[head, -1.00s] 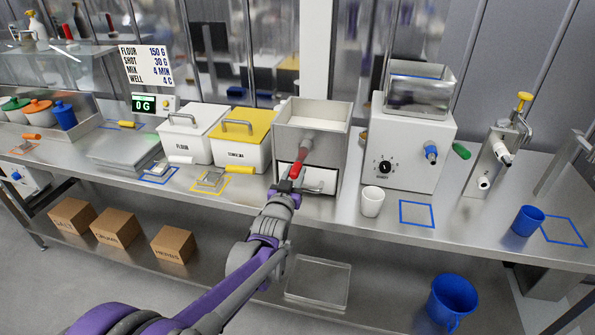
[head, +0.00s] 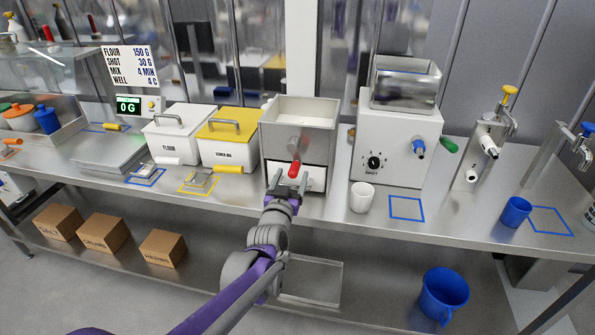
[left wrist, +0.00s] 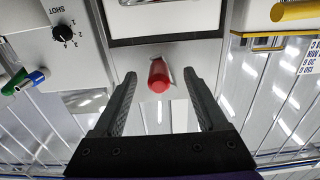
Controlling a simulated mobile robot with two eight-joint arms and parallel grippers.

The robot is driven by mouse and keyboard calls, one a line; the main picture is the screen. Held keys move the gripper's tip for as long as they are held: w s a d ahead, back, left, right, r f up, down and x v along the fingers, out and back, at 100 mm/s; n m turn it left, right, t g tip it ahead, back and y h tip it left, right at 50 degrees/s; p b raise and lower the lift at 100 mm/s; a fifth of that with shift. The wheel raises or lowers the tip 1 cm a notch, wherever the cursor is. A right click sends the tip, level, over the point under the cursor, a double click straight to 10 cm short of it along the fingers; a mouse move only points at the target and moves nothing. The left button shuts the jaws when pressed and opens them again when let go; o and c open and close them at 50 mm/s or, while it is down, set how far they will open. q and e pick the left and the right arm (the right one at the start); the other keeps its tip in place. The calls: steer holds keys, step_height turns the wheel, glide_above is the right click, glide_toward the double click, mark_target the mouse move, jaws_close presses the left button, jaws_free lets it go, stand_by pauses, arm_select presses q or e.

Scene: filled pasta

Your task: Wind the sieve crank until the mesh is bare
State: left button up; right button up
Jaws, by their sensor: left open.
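The sieve is a grey metal box (head: 272,140) with an open top, standing on the counter. Pale whitish material or surface (head: 306,110) shows inside its top; I cannot tell how much lies on the mesh. Its crank has a red handle (head: 293,170) at the front, hanging low. My left gripper (head: 284,184) is open just in front of and below the handle. In the left wrist view the red handle (left wrist: 159,76) lies between the spread fingertips (left wrist: 160,78), with gaps on both sides. My right gripper is not in view.
A white cup (head: 361,198) stands right of the sieve, before a white machine (head: 400,155) with a dial. The yellow-lidded bin (head: 232,130) stands close on the left. A blue-outlined square (head: 406,208) on the counter is empty.

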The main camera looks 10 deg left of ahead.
arm_select(q)
steer(key=s, duration=0.7)
steer(key=shift+a, duration=0.15)
steer(key=s+a+f+g+p, duration=0.1)
steer(key=s+f+g, duration=0.3)
steer(key=s, duration=0.6)
steer(key=s+a+f+g+p, duration=0.1)
steer(key=s+f+g, duration=0.3)
steer(key=s, duration=0.7)
steer(key=s+a+f+g+p, duration=0.1)
steer(key=s+f+g, duration=0.3)
steer(key=s, duration=0.6)
steer(key=shift+s+a+g+y, duration=0.15)
steer(key=shift+a+g+y, duration=0.15)
steer(key=shift+a, duration=0.3)
